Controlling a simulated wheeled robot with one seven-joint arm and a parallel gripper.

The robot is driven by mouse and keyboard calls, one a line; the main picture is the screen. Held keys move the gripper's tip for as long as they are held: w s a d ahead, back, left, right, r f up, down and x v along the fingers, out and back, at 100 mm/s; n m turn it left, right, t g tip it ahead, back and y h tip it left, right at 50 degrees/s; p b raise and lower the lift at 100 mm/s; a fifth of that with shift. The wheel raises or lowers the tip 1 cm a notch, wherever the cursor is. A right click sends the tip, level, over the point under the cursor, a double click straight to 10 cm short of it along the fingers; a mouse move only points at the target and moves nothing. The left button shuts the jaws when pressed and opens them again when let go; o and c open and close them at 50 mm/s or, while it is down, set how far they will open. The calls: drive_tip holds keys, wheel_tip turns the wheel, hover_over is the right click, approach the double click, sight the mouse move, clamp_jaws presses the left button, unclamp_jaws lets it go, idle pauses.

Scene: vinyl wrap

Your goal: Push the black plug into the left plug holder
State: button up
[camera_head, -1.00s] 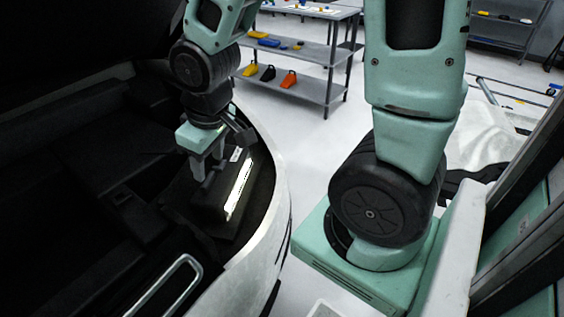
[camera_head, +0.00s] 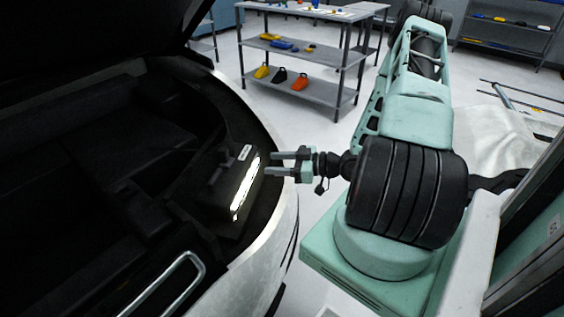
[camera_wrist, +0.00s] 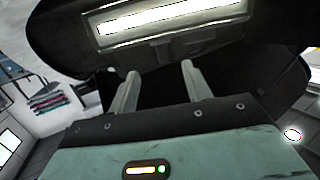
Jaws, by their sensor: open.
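My gripper (camera_head: 272,163) is open and empty, level and pointing left, just outside the car's front rim. Its two fingers also show in the wrist view (camera_wrist: 160,71), spread apart. Ahead of it in the car's opening is a black housing (camera_head: 222,184) with a bright glowing strip. The strip also shows across the top of the wrist view (camera_wrist: 170,17), with small dark fittings (camera_wrist: 185,46) below it. I cannot pick out the black plug or the left plug holder with certainty against the dark surfaces.
The white car rim (camera_head: 262,245) curves between my arm and the dark compartment. A metal loop handle (camera_head: 170,283) is at lower left. A grey shelf (camera_head: 310,88) with coloured items stands behind. Open floor (camera_head: 318,140) lies between the car and shelf.

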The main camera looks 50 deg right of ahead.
drive_tip(key=s+r+t, duration=0.1)
drive_tip(key=t, duration=0.1)
drive_tip(key=p, duration=0.2)
approach(223, 149)
drive_tip(key=x, duration=0.3)
drive_tip(key=f+x, duration=0.1)
drive_tip(key=x, duration=0.6)
drive_tip(key=shift+w+f, duration=0.1)
drive_tip(key=shift+f, duration=0.1)
clamp_jaws()
drive_tip(key=shift+r+p, duration=0.6)
drive_tip(key=shift+r, duration=0.1)
drive_tip(key=shift+r+p, duration=2.3)
drive_tip(key=shift+r, duration=1.1)
drive_tip(key=shift+a, duration=0.1)
